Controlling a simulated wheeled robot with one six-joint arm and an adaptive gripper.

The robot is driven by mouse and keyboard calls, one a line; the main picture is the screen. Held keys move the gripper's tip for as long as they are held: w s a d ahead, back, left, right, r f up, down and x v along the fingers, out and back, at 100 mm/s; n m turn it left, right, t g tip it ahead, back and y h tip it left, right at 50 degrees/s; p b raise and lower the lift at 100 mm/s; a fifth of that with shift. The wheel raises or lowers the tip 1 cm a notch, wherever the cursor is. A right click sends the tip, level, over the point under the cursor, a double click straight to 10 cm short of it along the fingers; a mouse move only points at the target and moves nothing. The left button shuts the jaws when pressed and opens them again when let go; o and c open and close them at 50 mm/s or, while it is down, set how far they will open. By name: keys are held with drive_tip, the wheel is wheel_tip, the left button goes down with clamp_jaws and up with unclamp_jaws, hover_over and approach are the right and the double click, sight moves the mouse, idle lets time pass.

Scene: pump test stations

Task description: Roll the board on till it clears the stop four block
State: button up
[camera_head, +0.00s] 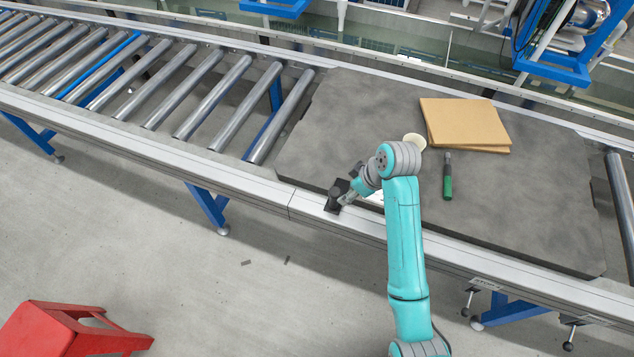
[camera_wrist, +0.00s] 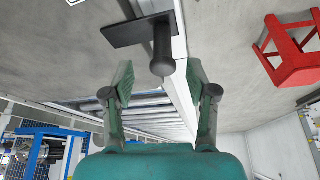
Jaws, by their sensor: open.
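The board (camera_head: 330,130) is a large dark grey slab lying flat on the roller conveyor, at the middle and right of the head view. A black handle (camera_head: 335,188) stands at its near edge; the wrist view shows its post and flat plate (camera_wrist: 163,50). My gripper (camera_head: 347,198) is at this handle. In the wrist view my gripper (camera_wrist: 160,78) is open, with the handle's rounded end between the fingertips and no clear contact. A small label (camera_head: 487,285) and black levers (camera_head: 467,301) sit on the near rail; I cannot tell which is the stop four block.
The board carries brown sheets (camera_head: 465,124), a green-handled tool (camera_head: 447,177) and a pale round piece (camera_head: 414,141), partly behind my arm. Bare rollers (camera_head: 232,100) lie left of the board; another roller (camera_head: 622,195) shows at right. A red stool (camera_head: 70,330) stands on the floor.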

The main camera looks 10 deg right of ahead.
sight(332, 199)
drive_tip(key=shift+w+a+r+n, duration=0.3)
drive_tip(key=shift+w+a+r, duration=0.1)
drive_tip(key=shift+w+a, duration=0.15)
drive_tip(key=shift+a+f, duration=0.1)
drive_tip(key=shift+f, duration=0.2)
drive_tip(key=x, duration=1)
drive_tip(key=shift+s, duration=0.1)
clamp_jaws()
drive_tip(key=shift+s+d, duration=4.35)
drive_tip(key=shift+d, duration=1.75)
drive_tip(key=shift+s+d, duration=4.3)
drive_tip(key=shift+d, duration=1.85)
drive_tip(key=shift+s+d, duration=4.35)
drive_tip(key=shift+d, duration=1.75)
